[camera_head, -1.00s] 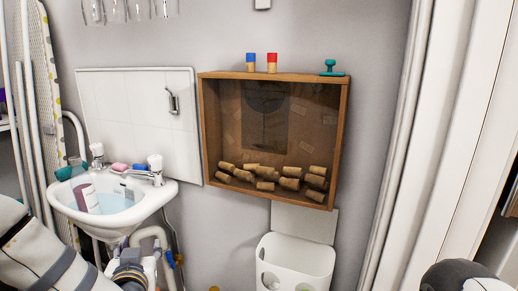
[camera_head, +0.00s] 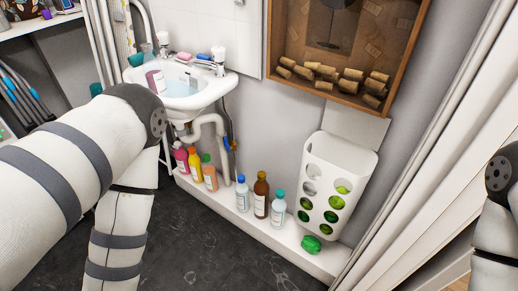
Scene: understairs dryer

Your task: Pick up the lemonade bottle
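Several bottles stand upright on a white ledge (camera_head: 225,207) along the wall. A pink bottle (camera_head: 181,160), a yellow bottle (camera_head: 195,165) and an orange bottle with a green cap (camera_head: 209,174) are under the sink. To their right stand a clear bottle with a blue cap (camera_head: 242,194), a brown bottle (camera_head: 261,197) and a clear bottle with a teal cap (camera_head: 278,209). Labels are too small to read, so I cannot tell which is the lemonade. My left arm fills the left side; its gripper is out of view. Only part of my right arm shows at the right edge.
A white holder (camera_head: 337,178) with round holes and green contents stands right of the bottles. A green object (camera_head: 311,244) lies before it. The sink (camera_head: 182,100) and its pipes overhang the left bottles. The dark floor (camera_head: 205,250) in front is clear.

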